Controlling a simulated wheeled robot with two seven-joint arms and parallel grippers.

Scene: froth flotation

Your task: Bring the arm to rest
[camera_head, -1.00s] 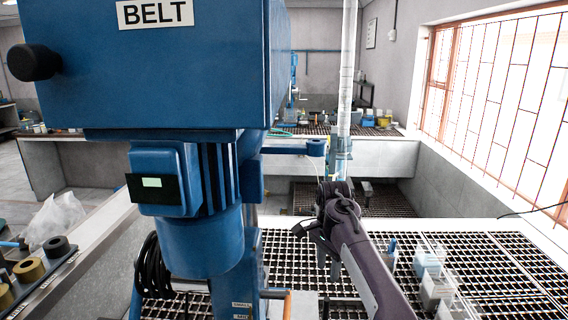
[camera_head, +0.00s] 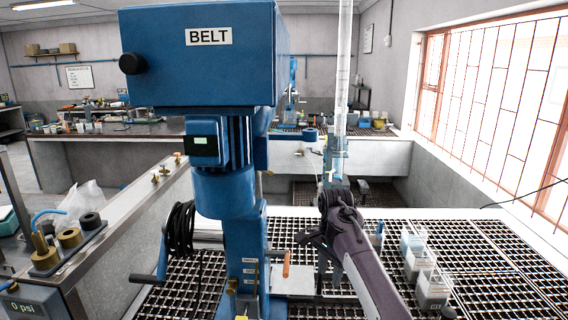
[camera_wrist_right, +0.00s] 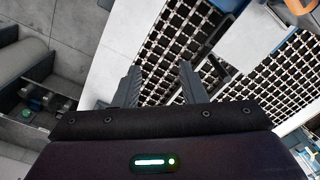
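My right arm (camera_head: 362,262) reaches in from the bottom right of the head view, dark purple-grey, over the black grating. Its gripper (camera_head: 314,252) hangs right of the blue flotation machine, apart from it. In the right wrist view the two grey fingers of this gripper (camera_wrist_right: 158,74) stand apart with nothing between them. The blue machine (camera_head: 200,60), labelled BELT, stands upright left of centre. My left gripper is not in the head view.
White-grey containers (camera_head: 432,288) stand on the grating (camera_head: 495,265) right of my arm. An orange-handled lever (camera_head: 286,264) projects from the machine. A clear column (camera_head: 343,70) rises behind my gripper.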

